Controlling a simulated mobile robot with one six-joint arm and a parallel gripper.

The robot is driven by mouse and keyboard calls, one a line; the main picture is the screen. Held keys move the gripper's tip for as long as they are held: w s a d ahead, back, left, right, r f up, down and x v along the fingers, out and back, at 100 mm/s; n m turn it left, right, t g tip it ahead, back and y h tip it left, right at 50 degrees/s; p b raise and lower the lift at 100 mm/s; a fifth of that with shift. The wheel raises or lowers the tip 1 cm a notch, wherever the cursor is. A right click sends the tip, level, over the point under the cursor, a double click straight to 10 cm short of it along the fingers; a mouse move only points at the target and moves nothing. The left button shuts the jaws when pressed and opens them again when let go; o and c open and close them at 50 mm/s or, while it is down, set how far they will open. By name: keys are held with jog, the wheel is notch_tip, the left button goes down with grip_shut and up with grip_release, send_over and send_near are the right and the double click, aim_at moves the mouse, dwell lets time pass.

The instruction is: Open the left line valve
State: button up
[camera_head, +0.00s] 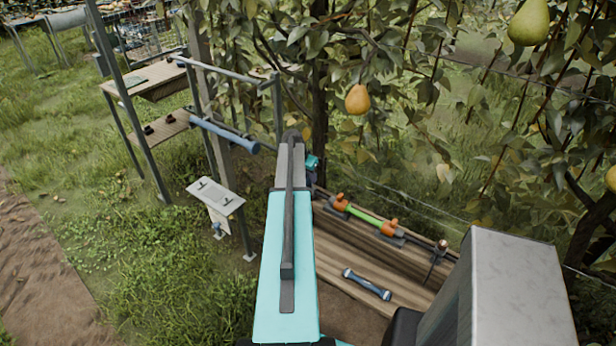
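The left line valve (340,203) shows as an orange fitting at the left end of a short green pipe (364,216). A second orange valve (390,228) sits at the right end of the same pipe. Both are on the far side of a wooden bench (345,255). My cyan arm runs up the middle of the view, left of the valves. A small teal part shows past its far end, above and left of the left valve. I cannot make out gripper fingers; the arm hides that area. How the valve handle is turned is too small to tell.
A blue tool (367,285) lies on the bench, and a dark thin stand (435,262) is at its right. A pear tree with hanging pears (358,99) overhangs from behind. A metal rack (165,85) and a small panel (216,195) stand at left. Grass is open at lower left.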

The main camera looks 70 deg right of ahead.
grip_shut()
jog(key=shift+f+n+b, duration=0.1)
jog(key=shift+n+b, duration=0.3)
jog(key=shift+b, duration=0.05)
jog(key=shift+s+n+t+b, duration=0.1)
jog(key=shift+n+t+b, duration=0.5)
jog(key=shift+n+b, duration=0.4)
jog(key=n+t+b, duration=0.1)
jog(key=n, duration=0.1)
jog(key=n+t+b, duration=0.1)
jog(key=n+b, duration=0.1)
jog(key=n, duration=0.1)
jog(key=shift+s+d, duration=0.1)
jog(key=shift+s, duration=0.05)
jog(key=n+b, duration=0.2)
jog(key=n, duration=0.1)
jog(key=n+t+y+b, duration=0.1)
jog(key=n, duration=0.1)
jog(key=shift+s+d+n+t+y+b, duration=0.1)
jog(key=shift+d+n+t+y+b, duration=0.1)
jog(key=shift+n+t+y+b, duration=0.35)
jog(key=shift+n+y+b, duration=0.3)
jog(key=shift+n, duration=0.65)
jog(key=shift+n+t+y+b, duration=0.2)
jog(key=shift+n+b, duration=0.4)
jog(key=shift+n, duration=0.5)
jog(key=shift+o, duration=1.8)
grip_release()
jog(key=shift+s, duration=0.1)
